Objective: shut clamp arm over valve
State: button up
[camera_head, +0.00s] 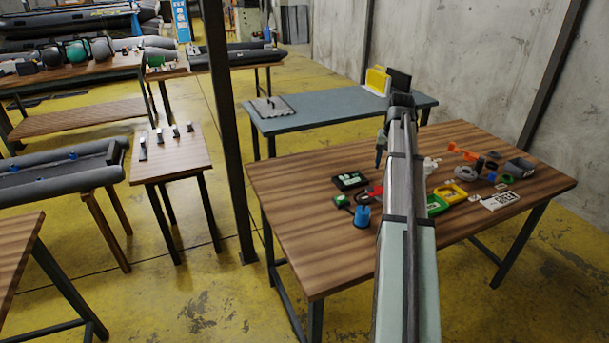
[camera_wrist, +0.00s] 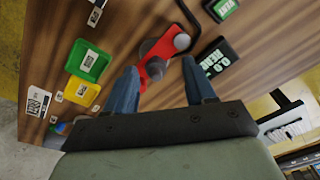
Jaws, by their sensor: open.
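In the wrist view a red clamp-like part (camera_wrist: 170,31) lies on the brown wooden table with a grey round piece (camera_wrist: 153,48), perhaps the valve, against it. A grey knob (camera_wrist: 182,41) sits at its right end. A thin dark bar (camera_wrist: 188,12) runs from there to the top edge; I cannot tell whether it is the clamp arm. My gripper (camera_wrist: 160,66) is open, its two blue fingers apart on either side of the red part's lower end, holding nothing.
The table's left front is clear.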

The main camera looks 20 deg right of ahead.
jog(key=w+a+f+n+t, duration=0.2)
jog(key=w+a+f, duration=0.2)
jog(key=w+a, duration=0.4)
jog(key=w+a+f+n+t, duration=0.2)
jog(key=w+a+f, duration=0.3)
jog(key=a, duration=0.8)
jog(key=shift+w+a+n, duration=0.4)
jog(key=shift+w+n, duration=0.2)
jog(key=shift+w, duration=1.2)
